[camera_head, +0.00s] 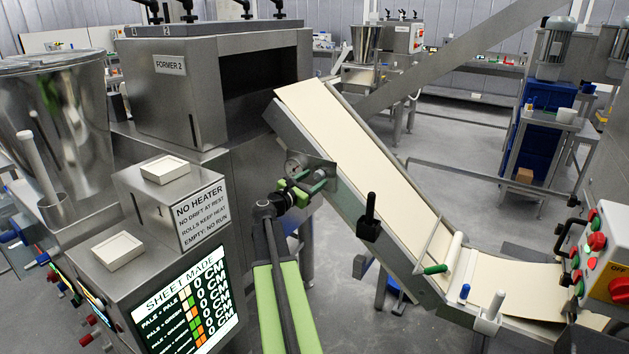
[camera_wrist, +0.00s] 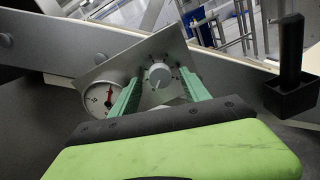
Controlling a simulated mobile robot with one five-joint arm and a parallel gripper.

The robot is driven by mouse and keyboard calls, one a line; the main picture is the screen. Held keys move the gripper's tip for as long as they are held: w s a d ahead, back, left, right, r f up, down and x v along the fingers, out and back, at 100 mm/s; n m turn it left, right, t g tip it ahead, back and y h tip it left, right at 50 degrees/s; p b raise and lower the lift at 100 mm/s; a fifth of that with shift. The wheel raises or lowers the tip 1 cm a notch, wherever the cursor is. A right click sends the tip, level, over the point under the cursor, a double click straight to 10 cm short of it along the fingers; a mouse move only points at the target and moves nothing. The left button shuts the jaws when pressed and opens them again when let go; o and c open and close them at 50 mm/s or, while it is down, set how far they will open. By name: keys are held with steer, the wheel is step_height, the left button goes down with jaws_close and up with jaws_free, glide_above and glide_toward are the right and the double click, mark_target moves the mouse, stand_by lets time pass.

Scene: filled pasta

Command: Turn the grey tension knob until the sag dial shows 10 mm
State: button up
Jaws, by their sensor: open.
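The grey tension knob (camera_wrist: 159,76) sits on a tilted metal plate (camera_wrist: 165,48) on the conveyor's side, with marks around it. The round white sag dial (camera_wrist: 103,97) is just left of it in the wrist view, partly behind a green finger. The dial also shows in the head view (camera_head: 294,166). My gripper (camera_wrist: 160,84) is open, one green finger on each side of the knob's picture. I cannot tell whether the fingers touch it. In the head view my gripper (camera_head: 312,180) is at the plate and hides the knob.
A black upright handle (camera_wrist: 289,62) stands right of the plate. The pale sheet (camera_head: 375,165) runs down the sloping conveyor. The Former 2 housing (camera_head: 180,105) is left of it. A button box (camera_head: 606,255) is at the far right. Floor shows behind the conveyor.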

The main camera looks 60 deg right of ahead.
steer(key=shift+d, duration=0.4)
jaws_close()
stand_by(0.4)
